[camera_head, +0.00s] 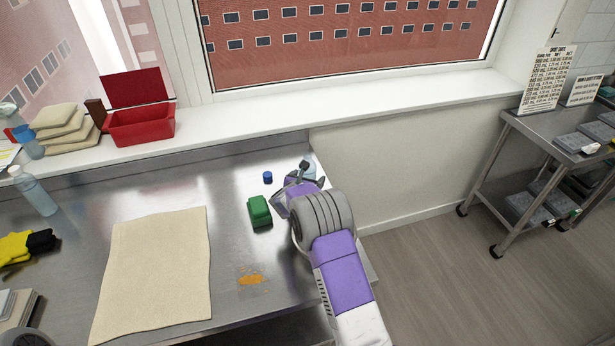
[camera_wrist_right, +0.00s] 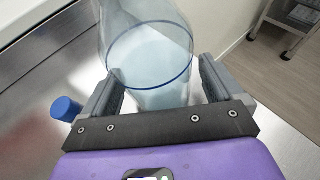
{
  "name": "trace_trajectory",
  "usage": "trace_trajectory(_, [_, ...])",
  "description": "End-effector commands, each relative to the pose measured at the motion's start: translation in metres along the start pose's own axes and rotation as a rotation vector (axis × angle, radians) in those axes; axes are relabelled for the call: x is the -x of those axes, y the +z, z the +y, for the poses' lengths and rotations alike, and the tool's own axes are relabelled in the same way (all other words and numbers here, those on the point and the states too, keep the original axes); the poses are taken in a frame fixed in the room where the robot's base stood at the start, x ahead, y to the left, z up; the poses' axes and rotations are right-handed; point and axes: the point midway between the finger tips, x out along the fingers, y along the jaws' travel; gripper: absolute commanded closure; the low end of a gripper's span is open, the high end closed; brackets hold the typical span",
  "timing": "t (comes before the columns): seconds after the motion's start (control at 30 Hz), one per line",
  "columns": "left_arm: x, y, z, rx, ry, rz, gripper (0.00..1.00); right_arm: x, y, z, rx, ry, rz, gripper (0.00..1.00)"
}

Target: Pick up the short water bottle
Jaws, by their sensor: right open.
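A clear, bluish bottle (camera_wrist_right: 150,68) with a blue ring stands between the fingers of my right gripper (camera_wrist_right: 160,85) in the right wrist view. The fingers are open on either side of it, and I cannot tell whether either touches it. In the head view my right gripper (camera_head: 300,184) is over the right end of the steel table, and only a small pale part of this bottle (camera_head: 309,173) shows behind it. Another clear bottle (camera_head: 36,190) stands upright at the table's left side. My left gripper is not clearly in view.
A blue cap (camera_head: 267,177) and a green block (camera_head: 259,211) are just left of my right gripper. A beige mat (camera_head: 155,275) covers the table's middle, with an orange smear (camera_head: 251,279) beside it. A red open box (camera_head: 140,125) sits on the sill.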

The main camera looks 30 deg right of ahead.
Motion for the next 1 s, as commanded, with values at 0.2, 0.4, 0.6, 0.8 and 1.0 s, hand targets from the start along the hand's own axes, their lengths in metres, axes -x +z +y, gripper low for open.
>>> trace_trajectory(0.2, [0.000,0.000,0.000,0.000,0.000,0.000,0.57,-0.001,0.000,0.000,0.000,0.001,0.001,0.07])
trace_trajectory(0.4, [0.000,0.000,0.000,0.000,0.000,0.000,0.57,-0.001,0.000,0.000,0.000,0.000,0.001,0.36])
trace_trajectory(0.6, [0.000,0.000,0.000,0.000,0.000,0.000,0.57,-0.001,0.000,0.000,0.000,0.000,0.000,0.66])
trace_trajectory(0.8, [0.000,0.000,0.000,0.000,0.000,0.000,0.57,0.000,0.001,0.000,-0.001,0.000,-0.001,0.72])
trace_trajectory(1.0, [0.003,0.000,0.001,0.000,0.000,0.000,0.57,0.005,0.015,0.001,-0.003,0.002,-0.003,0.72])
